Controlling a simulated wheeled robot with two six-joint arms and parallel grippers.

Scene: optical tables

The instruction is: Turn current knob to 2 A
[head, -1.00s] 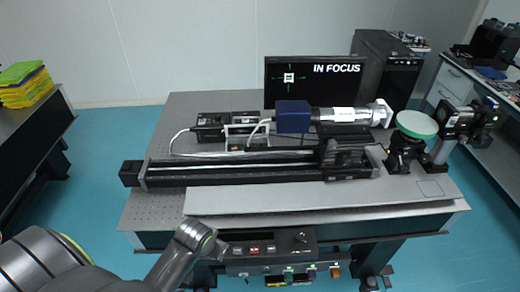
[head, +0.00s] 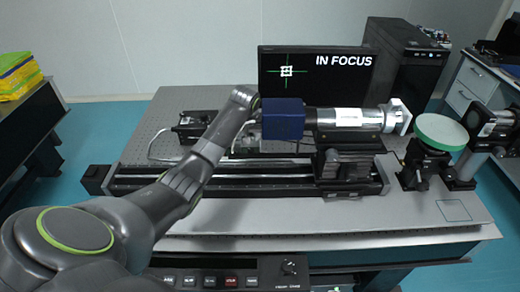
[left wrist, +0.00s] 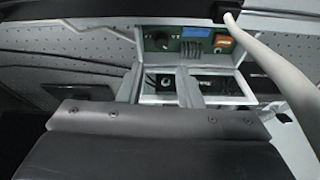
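A second knob (head: 289,267) is on a black control panel (head: 215,280) at the table's front. My right gripper is not in view.
A blue block (head: 283,119) and a silver tube (head: 343,117) are close to the right of my arm's end. A black rail (head: 240,181) runs below my arm. A monitor (head: 314,91) reads IN FOCUS. A pale cable (left wrist: 280,68) crosses the left wrist view at right.

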